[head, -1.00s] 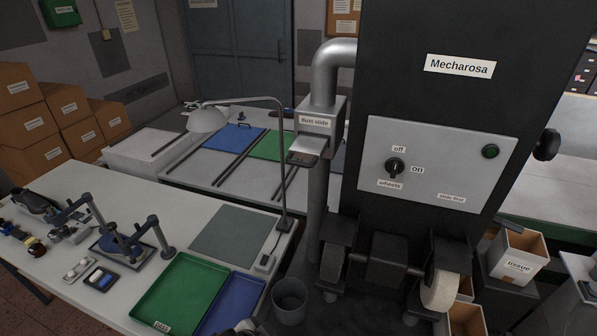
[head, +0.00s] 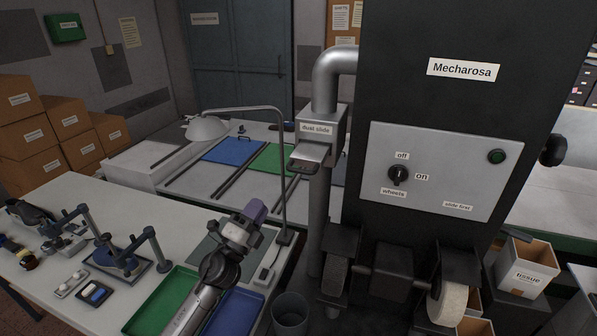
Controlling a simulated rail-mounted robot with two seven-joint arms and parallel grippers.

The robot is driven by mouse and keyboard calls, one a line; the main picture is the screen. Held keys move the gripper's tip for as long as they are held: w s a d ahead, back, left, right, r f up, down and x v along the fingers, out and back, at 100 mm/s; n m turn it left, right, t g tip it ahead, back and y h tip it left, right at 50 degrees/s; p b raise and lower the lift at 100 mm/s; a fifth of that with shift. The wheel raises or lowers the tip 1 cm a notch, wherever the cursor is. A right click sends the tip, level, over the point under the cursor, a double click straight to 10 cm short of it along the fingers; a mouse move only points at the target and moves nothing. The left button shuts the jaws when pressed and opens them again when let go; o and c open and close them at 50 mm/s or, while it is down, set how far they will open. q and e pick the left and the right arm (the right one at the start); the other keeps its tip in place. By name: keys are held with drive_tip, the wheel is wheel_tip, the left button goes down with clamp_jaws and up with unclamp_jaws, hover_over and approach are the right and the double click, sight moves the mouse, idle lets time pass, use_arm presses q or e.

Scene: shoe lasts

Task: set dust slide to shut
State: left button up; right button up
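The dust slide (head: 311,153) is a flat metal plate with a dark handle (head: 302,168) at its front. It sticks out of the labelled metal box (head: 318,129) under the bent silver duct, left of the black Mecharosa machine. My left gripper (head: 254,211) is raised over the left table, below and to the left of the slide and apart from it. It is seen from behind, and its fingers cannot be made out. My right gripper is not in view.
A desk lamp (head: 208,128) has its thin post (head: 283,190) between my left gripper and the duct. Green (head: 160,300) and blue (head: 236,314) trays lie under my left arm. A control panel (head: 443,171) with a wheels knob (head: 398,175) is right of the duct. A bucket (head: 290,315) stands below.

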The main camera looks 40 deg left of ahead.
sight(299, 171)
use_arm(q)
drive_tip(key=shift+w+d+r+m+h+p, duration=0.7)
drive_tip(key=shift+w+r, duration=0.5)
drive_tip(key=shift+w, duration=0.8)
drive_tip(key=shift+w+d+r+m+h+p, duration=0.55)
drive_tip(key=shift+w+r+m+h+p, duration=0.45)
drive_tip(key=shift+w, duration=0.95)
drive_tip(key=shift+w+d+r+m+h+p, duration=0.55)
drive_tip(key=shift+w+r, duration=0.8)
drive_tip(key=shift+w, duration=0.65)
drive_tip(key=shift+d, duration=0.1)
drive_tip(key=shift+c, duration=0.2)
clamp_jaws()
